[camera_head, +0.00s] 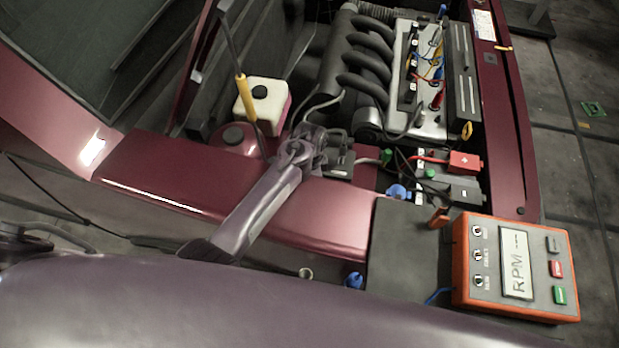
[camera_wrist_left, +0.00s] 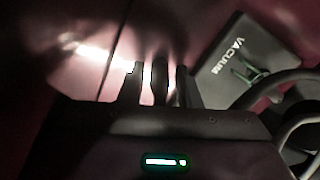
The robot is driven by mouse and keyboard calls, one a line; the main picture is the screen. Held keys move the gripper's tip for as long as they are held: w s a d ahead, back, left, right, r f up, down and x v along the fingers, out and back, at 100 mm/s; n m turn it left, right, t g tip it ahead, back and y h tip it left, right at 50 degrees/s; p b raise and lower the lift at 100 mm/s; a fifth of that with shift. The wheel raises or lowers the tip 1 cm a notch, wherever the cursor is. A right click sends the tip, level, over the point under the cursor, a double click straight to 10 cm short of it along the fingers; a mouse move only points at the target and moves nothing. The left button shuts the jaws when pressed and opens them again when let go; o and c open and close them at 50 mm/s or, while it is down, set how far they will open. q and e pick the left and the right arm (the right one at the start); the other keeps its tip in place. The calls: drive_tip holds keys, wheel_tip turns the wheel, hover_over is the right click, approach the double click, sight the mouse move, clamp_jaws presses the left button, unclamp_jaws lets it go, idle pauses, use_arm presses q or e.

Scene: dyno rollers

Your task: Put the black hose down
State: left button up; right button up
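My left gripper (camera_head: 308,146) reaches in from the lower left over the maroon fender, beside a black box (camera_head: 340,166). In the left wrist view its fingers (camera_wrist_left: 158,78) are close together with a narrow dark piece between them, which looks like the black hose. A thin bright gap shows at one side of that piece; the view is dark. The box also shows in the left wrist view (camera_wrist_left: 226,68), marked VACUUM, with a green clip shape on it. A dark curved hose length (camera_wrist_left: 280,88) runs at its right. My right gripper is not in view.
An orange RPM meter (camera_head: 545,242) stands at the right by a dark mat (camera_head: 400,255). The engine (camera_head: 425,85), a battery with a red terminal (camera_head: 465,161) and a white reservoir (camera_head: 262,97) fill the bay. A rod with a yellow grip (camera_head: 245,98) rises left of my gripper.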

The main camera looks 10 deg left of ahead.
use_arm(q)
drive_tip(key=shift+o, duration=0.5)
drive_tip(key=shift+r, duration=0.3)
wheel_tip(320, 180, up, 12)
drive_tip(key=shift+f, duration=0.15)
